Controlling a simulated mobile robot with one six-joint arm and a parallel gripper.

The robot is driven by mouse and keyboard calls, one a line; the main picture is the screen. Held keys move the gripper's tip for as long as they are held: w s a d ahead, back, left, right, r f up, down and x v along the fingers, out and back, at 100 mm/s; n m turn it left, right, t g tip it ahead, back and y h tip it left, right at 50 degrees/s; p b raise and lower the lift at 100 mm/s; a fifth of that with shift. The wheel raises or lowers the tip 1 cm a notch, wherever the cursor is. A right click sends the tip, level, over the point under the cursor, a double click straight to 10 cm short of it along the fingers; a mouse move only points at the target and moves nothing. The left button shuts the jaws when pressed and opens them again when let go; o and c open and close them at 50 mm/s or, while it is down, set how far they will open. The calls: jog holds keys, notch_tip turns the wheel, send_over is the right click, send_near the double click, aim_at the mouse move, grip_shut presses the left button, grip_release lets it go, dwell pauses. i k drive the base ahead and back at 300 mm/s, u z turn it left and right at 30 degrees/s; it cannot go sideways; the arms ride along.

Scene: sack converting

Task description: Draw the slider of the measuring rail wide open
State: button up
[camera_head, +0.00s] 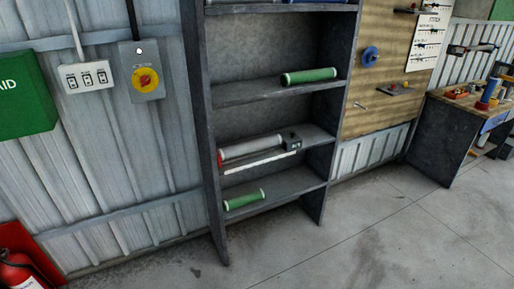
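What looks like the measuring rail (258,162) is a thin white bar along the front of a middle shelf in the grey shelf unit. A small dark block with a light mark, apparently the slider (291,142), sits at its right end. A small red part (219,160) shows at the left end. Whether the slider is open or shut on the rail is too small to tell. My gripper is not in view.
A grey roll (250,148) lies behind the rail. Green rolls lie on the shelf above (309,76) and below (244,200). A workbench (440,125) stands at right, a red fire extinguisher (18,272) at lower left. The concrete floor (370,235) in front is clear.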

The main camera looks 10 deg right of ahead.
aim_at(291, 140)
jog(key=u, duration=0.1)
jog(key=i, duration=0.9)
jog(key=z, duration=0.05)
